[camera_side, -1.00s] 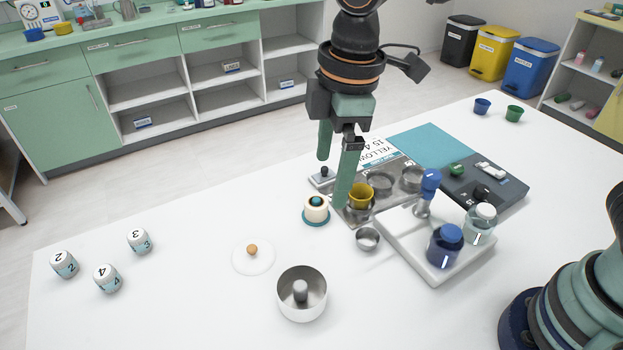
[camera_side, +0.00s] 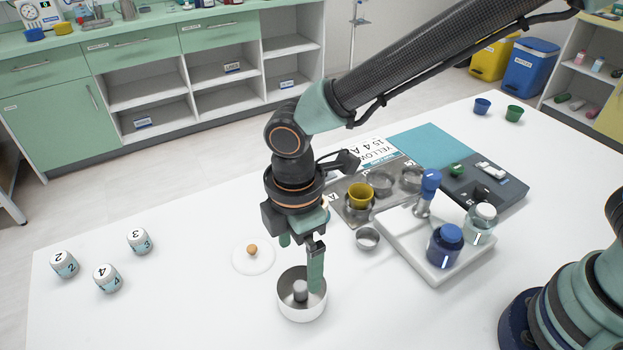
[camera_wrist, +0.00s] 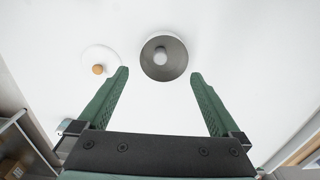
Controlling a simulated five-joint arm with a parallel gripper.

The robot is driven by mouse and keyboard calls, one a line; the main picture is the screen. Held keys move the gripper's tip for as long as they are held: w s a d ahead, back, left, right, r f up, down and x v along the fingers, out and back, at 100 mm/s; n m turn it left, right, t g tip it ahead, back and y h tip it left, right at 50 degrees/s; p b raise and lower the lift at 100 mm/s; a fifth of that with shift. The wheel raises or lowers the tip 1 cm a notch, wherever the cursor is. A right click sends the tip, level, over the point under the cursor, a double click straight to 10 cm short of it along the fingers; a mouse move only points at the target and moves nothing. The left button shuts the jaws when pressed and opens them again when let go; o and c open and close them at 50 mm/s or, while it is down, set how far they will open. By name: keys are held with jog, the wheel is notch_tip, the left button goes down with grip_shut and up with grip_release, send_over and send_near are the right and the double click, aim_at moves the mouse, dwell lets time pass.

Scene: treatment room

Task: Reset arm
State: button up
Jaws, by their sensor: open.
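My gripper (camera_side: 300,268) is open and empty, pointing down above the white pot (camera_side: 290,313) with a metal inside and a centre post. In the side view one finger overlaps the pot's right part; I cannot tell whether they touch. In the wrist view the pot (camera_wrist: 172,72) lies ahead, between and beyond the fingertips (camera_wrist: 160,74). A white lid with a wooden knob (camera_side: 252,250) lies left of the pot. A yellow cup (camera_side: 360,193) stands on the metal tray behind. The cream item with a teal base is hidden behind my gripper.
Numbered cylinders (camera_side: 107,279) stand at the left. The front left table is clear.

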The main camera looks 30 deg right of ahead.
jog(key=shift+f, duration=0.3)
dwell(0.5)
notch_tip(320, 180, up, 10)
jog(key=f, duration=0.1)
jog(key=w+d+r+m+t, duration=0.1)
jog(key=w+d+r+m, duration=0.1)
jog(key=d+r+m, duration=0.35)
jog(key=s+d+r+m+t, duration=0.1)
jog(key=d+m+t, duration=0.1)
jog(key=d+m, duration=0.4)
jog(key=s+d+m+t, duration=0.1)
jog(key=d+m, duration=0.4)
jog(key=d, duration=1.2)
jog(key=shift+s+d+r+m+t, duration=0.2)
jog(key=shift+s+r+m+t, duration=0.15)
jog(key=shift+t, duration=0.35)
jog(key=shift+s+d+f+m, duration=0.1)
jog(key=shift+d+m, duration=0.2)
jog(key=shift+c, duration=0.9)
jog(key=shift+s+d, duration=0.1)
jog(key=shift+d, duration=0.1)
jog(key=c, duration=0.8)
